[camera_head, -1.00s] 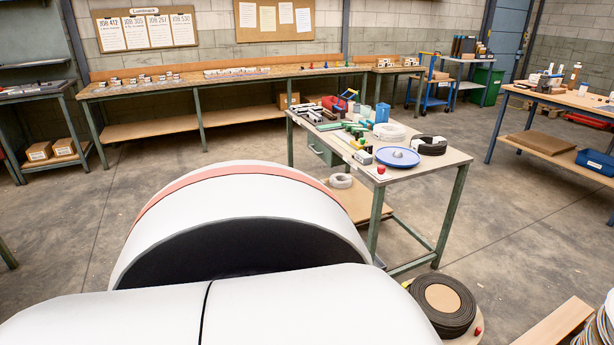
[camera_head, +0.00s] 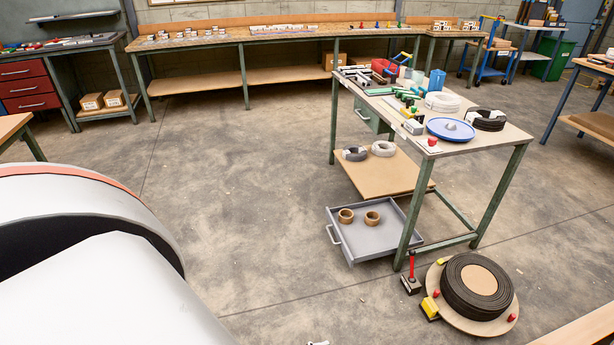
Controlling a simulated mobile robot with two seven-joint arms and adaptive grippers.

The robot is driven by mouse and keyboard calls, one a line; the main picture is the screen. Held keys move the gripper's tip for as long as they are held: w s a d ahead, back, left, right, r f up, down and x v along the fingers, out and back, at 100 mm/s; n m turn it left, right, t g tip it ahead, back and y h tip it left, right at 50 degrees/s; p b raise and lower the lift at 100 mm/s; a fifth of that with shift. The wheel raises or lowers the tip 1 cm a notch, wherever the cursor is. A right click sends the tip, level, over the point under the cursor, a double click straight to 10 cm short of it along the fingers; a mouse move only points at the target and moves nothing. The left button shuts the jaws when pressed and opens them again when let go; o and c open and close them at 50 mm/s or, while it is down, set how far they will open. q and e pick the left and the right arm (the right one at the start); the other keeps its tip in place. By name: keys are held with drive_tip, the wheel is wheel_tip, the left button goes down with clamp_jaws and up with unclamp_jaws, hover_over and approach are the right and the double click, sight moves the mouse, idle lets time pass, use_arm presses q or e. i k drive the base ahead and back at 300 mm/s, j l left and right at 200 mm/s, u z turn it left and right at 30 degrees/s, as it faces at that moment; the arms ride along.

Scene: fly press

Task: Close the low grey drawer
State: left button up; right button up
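The low grey drawer (camera_head: 366,246) is under the workbench in the middle right, close to the floor below the wooden shelf. It is pulled out toward the left, with its handle (camera_head: 334,235) on the left front. Two brown rings (camera_head: 372,218) lie inside it. The bench's front leg hides part of its right side.
The workbench (camera_head: 485,140) carries tools and a blue disc. The floor (camera_head: 240,200) left of the drawer is clear.

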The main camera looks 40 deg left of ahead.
sight(359, 243)
drive_tip(key=u, duration=1.1)
drive_tip(key=i+z, duration=0.1)
drive_tip(key=z, duration=0.5)
drive_tip(key=i+j+z, duration=0.2)
drive_tip(key=j+z, duration=0.25)
drive_tip(key=i+j+z, duration=0.2)
drive_tip(key=j, duration=0.25)
drive_tip(key=i+j+z, duration=0.15)
drive_tip(key=j, duration=0.8)
drive_tip(key=i+j, duration=0.35)
drive_tip(key=i, duration=0.15)
